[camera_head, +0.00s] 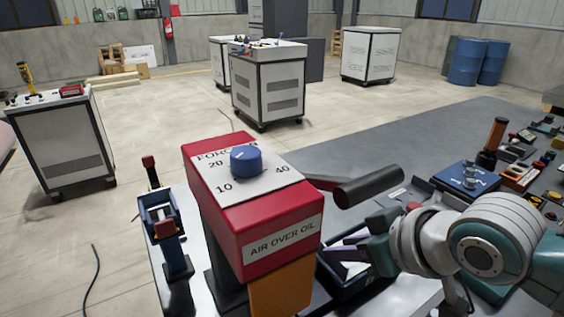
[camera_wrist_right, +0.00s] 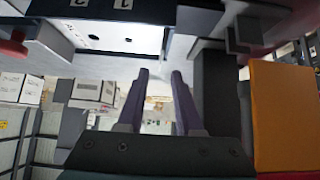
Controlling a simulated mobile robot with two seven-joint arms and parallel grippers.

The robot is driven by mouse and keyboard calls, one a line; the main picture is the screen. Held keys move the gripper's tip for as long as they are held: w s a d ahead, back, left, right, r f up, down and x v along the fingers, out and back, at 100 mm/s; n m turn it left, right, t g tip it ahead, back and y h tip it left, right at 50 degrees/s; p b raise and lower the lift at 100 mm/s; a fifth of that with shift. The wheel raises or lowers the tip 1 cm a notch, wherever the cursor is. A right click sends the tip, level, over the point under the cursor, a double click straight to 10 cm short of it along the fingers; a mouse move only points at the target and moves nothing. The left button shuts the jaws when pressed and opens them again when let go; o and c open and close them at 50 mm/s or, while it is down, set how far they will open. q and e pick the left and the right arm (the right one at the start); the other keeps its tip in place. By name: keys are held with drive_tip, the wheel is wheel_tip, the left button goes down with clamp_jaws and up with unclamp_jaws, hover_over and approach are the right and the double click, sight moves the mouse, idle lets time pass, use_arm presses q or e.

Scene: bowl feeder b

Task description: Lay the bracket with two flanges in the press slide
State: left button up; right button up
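The press (camera_head: 265,215) stands in the middle of the head view, with a red head, a blue dial and an orange lower part. My right gripper (camera_head: 343,250) is just right of the press, beside its orange part, above a dark blue bin (camera_head: 345,287). In the right wrist view its two purple fingers (camera_wrist_right: 160,78) stand apart with nothing seen between them. A pale plate (camera_wrist_right: 105,30) with numbers shows above them; I cannot tell if it belongs to the slide. I cannot make out the two-flange bracket in either view. My left gripper is not in view.
A blue stand (camera_head: 163,225) with a red-tipped handle is left of the press. A dark cylinder (camera_head: 370,186) juts out at the press's right. A blue block (camera_head: 465,178) and small parts crowd the grey bench (camera_head: 400,140) at right. White cabinets (camera_head: 268,85) stand farther back.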

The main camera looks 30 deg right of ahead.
drive_tip(key=p+v, duration=0.2)
drive_tip(key=v, duration=0.6)
drive_tip(key=s+a+n+g, duration=0.1)
drive_tip(key=s+a+g, duration=0.4)
drive_tip(key=s, duration=0.8)
drive_tip(key=shift+a+r, duration=0.5)
drive_tip(key=shift+a, duration=0.35)
